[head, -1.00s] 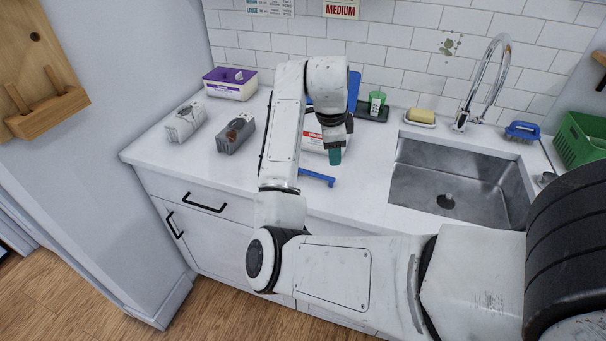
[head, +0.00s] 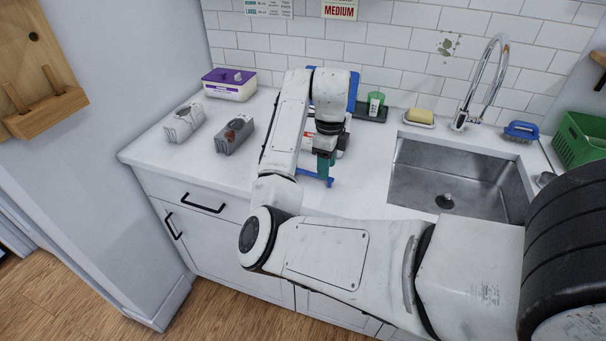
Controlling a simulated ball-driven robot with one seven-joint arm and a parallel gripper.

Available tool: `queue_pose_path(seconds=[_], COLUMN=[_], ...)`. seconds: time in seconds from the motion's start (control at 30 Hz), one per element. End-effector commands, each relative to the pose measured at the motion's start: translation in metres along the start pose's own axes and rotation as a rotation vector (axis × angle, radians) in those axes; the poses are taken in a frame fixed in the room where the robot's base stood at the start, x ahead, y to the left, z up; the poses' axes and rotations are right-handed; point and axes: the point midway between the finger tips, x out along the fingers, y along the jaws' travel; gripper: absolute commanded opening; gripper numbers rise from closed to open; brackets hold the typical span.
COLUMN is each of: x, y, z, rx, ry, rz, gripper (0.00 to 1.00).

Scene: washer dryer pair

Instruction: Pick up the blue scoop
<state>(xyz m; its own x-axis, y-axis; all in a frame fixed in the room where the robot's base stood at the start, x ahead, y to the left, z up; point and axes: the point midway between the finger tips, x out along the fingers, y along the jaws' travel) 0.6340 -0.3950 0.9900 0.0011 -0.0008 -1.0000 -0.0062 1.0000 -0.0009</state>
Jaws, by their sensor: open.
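The blue scoop (head: 308,172) lies on the white countertop, left of the sink and near the counter's front edge. Only part of it shows as a slim blue bar; the rest is hidden behind my gripper. My gripper (head: 325,172) points down with its teal fingers right at the scoop in the picture. It is open. I cannot tell whether the fingers touch the scoop or are around it.
A white package (head: 308,139) stands just behind my gripper, partly hidden. Two grey packs (head: 235,133) and a purple-lidded tub (head: 230,86) are to the left. A green cup (head: 376,103), a yellow sponge (head: 420,116) and the sink (head: 440,180) are to the right.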

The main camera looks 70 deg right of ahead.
Motion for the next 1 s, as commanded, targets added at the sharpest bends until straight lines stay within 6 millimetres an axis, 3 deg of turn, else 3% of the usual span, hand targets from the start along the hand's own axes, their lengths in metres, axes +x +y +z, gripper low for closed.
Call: queue_pose_path(seconds=[0.3, 0.57, 1.0], x=[0.039, 0.043, 0.042], y=[-0.002, -0.002, -0.002], z=[0.000, 0.000, 0.000], rx=[-0.002, -0.001, -0.001], ry=[0.002, 0.002, 0.001], rz=[0.002, 0.001, 0.001], gripper=[0.45, 0.45, 0.04])
